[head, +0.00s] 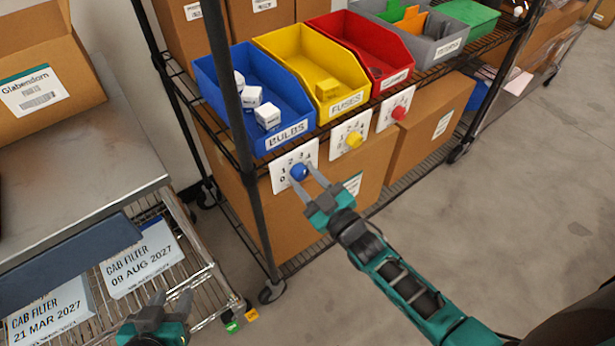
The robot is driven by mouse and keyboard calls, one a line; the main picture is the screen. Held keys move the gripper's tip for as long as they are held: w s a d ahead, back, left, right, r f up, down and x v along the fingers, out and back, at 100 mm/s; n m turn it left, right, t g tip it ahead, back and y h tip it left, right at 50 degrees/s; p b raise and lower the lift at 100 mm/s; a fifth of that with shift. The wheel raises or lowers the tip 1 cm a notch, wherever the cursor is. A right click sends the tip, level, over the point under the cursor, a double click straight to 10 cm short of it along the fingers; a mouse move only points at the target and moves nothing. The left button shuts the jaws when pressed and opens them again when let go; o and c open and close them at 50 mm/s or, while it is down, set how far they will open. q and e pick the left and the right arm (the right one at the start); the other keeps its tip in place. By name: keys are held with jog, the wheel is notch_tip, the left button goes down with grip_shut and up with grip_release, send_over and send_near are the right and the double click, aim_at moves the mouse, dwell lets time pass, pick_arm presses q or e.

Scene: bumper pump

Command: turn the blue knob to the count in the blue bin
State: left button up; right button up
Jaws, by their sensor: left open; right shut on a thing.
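The blue bin (290,82) labelled "BULBS" stands at the left of the shelf. Three small white boxes (267,116) show in it; a dark shelf post crosses in front of the bin and could hide part of its inside. The round blue knob (298,171) is on a white dial plate (281,181) under that bin, with numbers around it. My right gripper (308,178) is at the knob, with its fingers shut on it. The knob's pointer is too small to read. My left gripper (167,304) is open and empty at the bottom left, away from the shelf.
A yellow bin (335,70) and a red bin (385,50) stand beside the blue one, with a yellow knob (353,140) and a red knob (399,113) below. Brown boxes fill the lower shelf. A metal cart with "CAB FILTER" packages (140,262) is at left.

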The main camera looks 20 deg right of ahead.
pick_arm(q)
jog(key=shift+a, duration=0.15)
pick_arm(e)
jog(key=shift+m, duration=0.4)
jog(key=o, duration=1)
jog(key=shift+o, duration=0.2)
pick_arm(q)
jog(key=shift+s+a+r+p, duration=0.2)
jog(key=shift+p, duration=0.4)
pick_arm(e)
jog(key=v, duration=1.3)
pick_arm(q)
jog(key=r+p, duration=0.2)
jog(key=p, duration=0.1)
jog(key=shift+s+a+r+y, duration=0.1)
jog(key=shift+s+a+y, duration=0.1)
jog(key=shift+a+y, duration=0.15)
pick_arm(e)
jog(key=s+m+g+h, duration=0.1)
jog(key=g, duration=0.1)
jog(key=s+m+g+h, duration=0.1)
jog(key=m+g, duration=0.1)
jog(key=s+m+g+h, duration=0.1)
jog(key=s+g, duration=0.1)
jog(key=shift+s+a+f+m+g+h, duration=0.1)
jog(key=shift+s+f+m+g+h, duration=0.05)
jog(key=shift+f+m+g+h, duration=0.2)
